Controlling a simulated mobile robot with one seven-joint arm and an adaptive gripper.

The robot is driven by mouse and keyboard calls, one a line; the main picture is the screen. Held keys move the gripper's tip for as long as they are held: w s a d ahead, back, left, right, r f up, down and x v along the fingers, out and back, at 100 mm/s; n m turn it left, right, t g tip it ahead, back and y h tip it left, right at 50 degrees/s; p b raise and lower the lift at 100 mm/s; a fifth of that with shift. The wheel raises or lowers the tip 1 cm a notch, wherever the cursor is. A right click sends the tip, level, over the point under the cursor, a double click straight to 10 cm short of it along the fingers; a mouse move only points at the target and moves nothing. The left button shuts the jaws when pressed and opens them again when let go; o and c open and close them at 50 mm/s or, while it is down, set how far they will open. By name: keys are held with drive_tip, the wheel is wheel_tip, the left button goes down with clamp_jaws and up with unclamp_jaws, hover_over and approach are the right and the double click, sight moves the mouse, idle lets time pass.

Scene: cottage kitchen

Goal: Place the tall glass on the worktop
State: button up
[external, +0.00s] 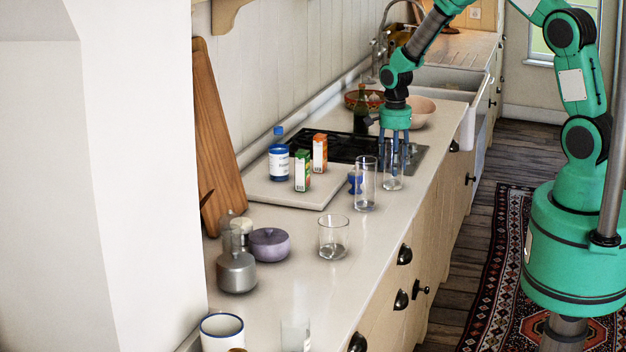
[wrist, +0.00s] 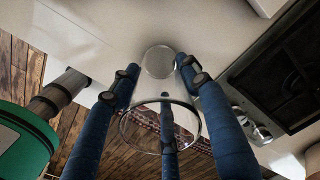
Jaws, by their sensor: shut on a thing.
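A clear tall glass (external: 393,178) is upright between the blue fingers of my gripper (external: 394,158), near the worktop's front edge beside the hob. In the wrist view, the same glass (wrist: 160,92) shows between the fingers of my gripper (wrist: 155,80), its rim nearer the camera and its base over the pale worktop (wrist: 115,30). My gripper is shut on it. I cannot tell whether its base touches the worktop (external: 295,285). A second clear tall glass (external: 366,187) stands just in front and to the left.
A short tumbler (external: 333,238), a purple lidded pot (external: 269,245) and a grey pot (external: 236,272) stand nearer the camera. The black hob (external: 340,147) lies behind. Bare worktop surrounds the tumbler.

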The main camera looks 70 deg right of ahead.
drive_tip(key=o, duration=1.4)
drive_tip(key=shift+r, duration=0.1)
wheel_tip(320, 180, up, 12)
drive_tip(key=shift+r, duration=0.15)
